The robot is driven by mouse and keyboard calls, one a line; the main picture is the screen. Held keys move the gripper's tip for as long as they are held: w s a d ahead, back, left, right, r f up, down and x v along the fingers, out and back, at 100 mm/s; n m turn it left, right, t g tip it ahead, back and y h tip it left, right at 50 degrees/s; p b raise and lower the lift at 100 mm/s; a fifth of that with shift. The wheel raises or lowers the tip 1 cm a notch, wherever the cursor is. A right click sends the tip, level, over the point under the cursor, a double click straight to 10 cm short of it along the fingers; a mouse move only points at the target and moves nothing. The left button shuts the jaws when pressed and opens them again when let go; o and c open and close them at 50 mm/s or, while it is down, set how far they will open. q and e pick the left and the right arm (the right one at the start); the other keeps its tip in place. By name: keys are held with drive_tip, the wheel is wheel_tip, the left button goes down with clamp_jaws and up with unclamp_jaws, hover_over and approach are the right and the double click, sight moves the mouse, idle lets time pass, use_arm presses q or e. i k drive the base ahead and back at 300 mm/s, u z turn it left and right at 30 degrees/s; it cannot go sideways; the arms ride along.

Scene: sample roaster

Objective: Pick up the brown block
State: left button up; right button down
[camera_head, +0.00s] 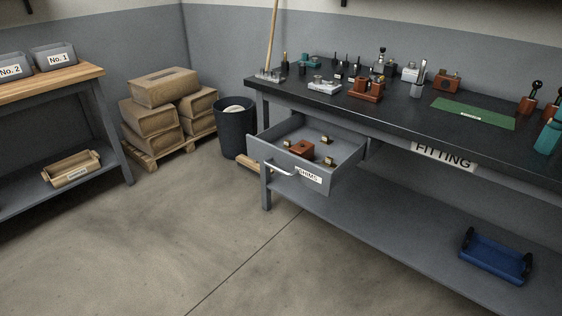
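A reddish-brown block (301,148) lies in the open grey drawer (344,169) under the workbench, with a dark spot on its top that may be a hole. Several small brass-coloured pieces (327,140) lie around it in the drawer. Other brown things stand on the bench top: a reddish-brown stand (366,90) near the middle and a brown block-like piece (447,80) further back. Neither of my grippers is in view.
The drawer sticks out from the dark workbench (400,110), its handle (281,170) facing the open floor (200,240). A dark bin (236,137) and stacked sacks (152,120) stand behind left. A blue tray (497,257) lies on the lower shelf.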

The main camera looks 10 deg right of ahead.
sight(307, 152)
drive_tip(key=u, duration=0.55)
drive_tip(key=k, duration=0.75)
drive_tip(key=u, duration=3.95)
drive_tip(key=i, duration=0.1)
drive_tip(key=z, duration=3.25)
drive_tip(key=i, duration=2.6)
drive_tip(key=z, duration=1.35)
drive_tip(key=i, duration=1.55)
drive_tip(key=z, duration=1.35)
